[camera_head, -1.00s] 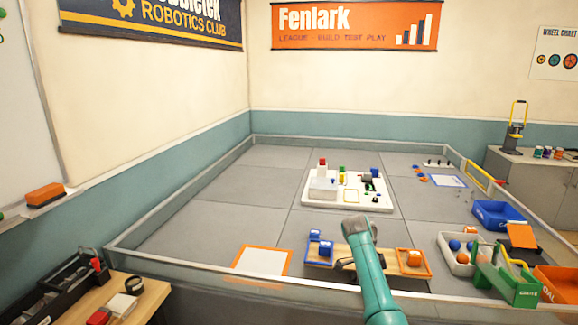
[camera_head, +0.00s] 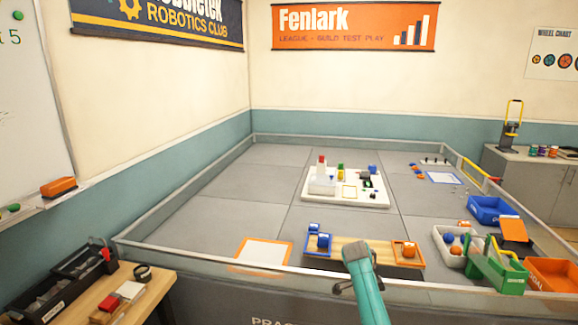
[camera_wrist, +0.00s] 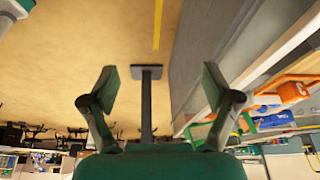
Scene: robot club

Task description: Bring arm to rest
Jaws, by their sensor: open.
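My gripper (camera_wrist: 152,90) shows in the wrist view with its two fingers spread wide and nothing between them. Beyond the fingers that view shows the tan floor with a yellow line, seen upside down. In the head view my teal arm rises from the bottom edge in front of the wooden board (camera_head: 347,248) on the near side of the arena. The gripper's fingertips are hard to make out there. The board carries blue blocks (camera_head: 323,241) in a blue frame at its left end and an orange block (camera_head: 409,249) in an orange frame at its right end.
The arena's near wall (camera_head: 210,276) runs between me and the board. A white tray (camera_head: 448,233) with balls, a green carrier (camera_head: 497,270), a blue bin (camera_head: 490,210) and an orange bin (camera_head: 556,275) stand at the right. A wooden bench (camera_head: 150,290) is at lower left.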

